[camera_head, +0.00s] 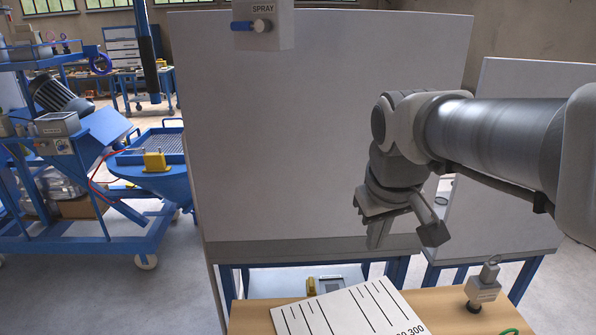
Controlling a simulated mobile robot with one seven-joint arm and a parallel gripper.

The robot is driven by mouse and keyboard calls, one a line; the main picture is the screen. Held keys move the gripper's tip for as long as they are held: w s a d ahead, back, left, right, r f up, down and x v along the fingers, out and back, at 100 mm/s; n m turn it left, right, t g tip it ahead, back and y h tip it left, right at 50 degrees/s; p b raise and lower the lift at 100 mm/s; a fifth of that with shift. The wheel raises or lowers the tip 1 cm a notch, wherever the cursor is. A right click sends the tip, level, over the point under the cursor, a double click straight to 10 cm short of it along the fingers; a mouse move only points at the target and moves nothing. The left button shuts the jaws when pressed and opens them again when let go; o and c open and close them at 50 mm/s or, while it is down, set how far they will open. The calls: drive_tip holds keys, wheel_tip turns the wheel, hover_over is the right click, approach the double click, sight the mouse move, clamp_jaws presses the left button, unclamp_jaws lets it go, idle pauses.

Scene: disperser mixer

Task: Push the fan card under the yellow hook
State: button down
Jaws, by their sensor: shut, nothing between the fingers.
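The fan card (347,309) is a white sheet with black graduated lines and printed numbers. It lies at an angle on the wooden table at the bottom of the view, its lower part cut off by the frame. A small yellow piece (311,287) shows just behind the card's upper left edge; I cannot tell whether it is the yellow hook. My gripper (379,238) hangs in the air above and behind the card, pointing down, shut and empty. It appears apart from the card.
The wooden table (245,318) also holds a grey fitting (483,288) at right and a green loop (510,332). A large grey panel (270,130) with a SPRAY box (263,25) stands behind. A blue machine (100,150) with a yellow block (155,162) is at left.

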drive_tip(key=w+f+n+g+b, duration=0.1)
drive_tip(key=w+f+n+b, duration=0.1)
drive_tip(key=w+f, duration=0.5)
drive_tip(key=w+f+n+g+b, duration=0.1)
drive_tip(key=w+f, duration=0.2)
drive_tip(key=w, duration=0.7)
drive_tip(key=w+d+f+n+g+b, duration=0.1)
drive_tip(key=w+d+f+b, duration=0.1)
drive_tip(key=w+f, duration=0.45)
drive_tip(key=w+d+f+n+g+b, duration=0.1)
drive_tip(key=w+f, duration=0.3)
drive_tip(key=f, duration=0.6)
wheel_tip(320, 180, down, 11)
drive_tip(key=s+d+b, duration=0.2)
drive_tip(key=shift+s+d+r+y, duration=0.2)
drive_tip(key=shift+s+d+y, duration=0.1)
drive_tip(key=shift+s+d, duration=0.1)
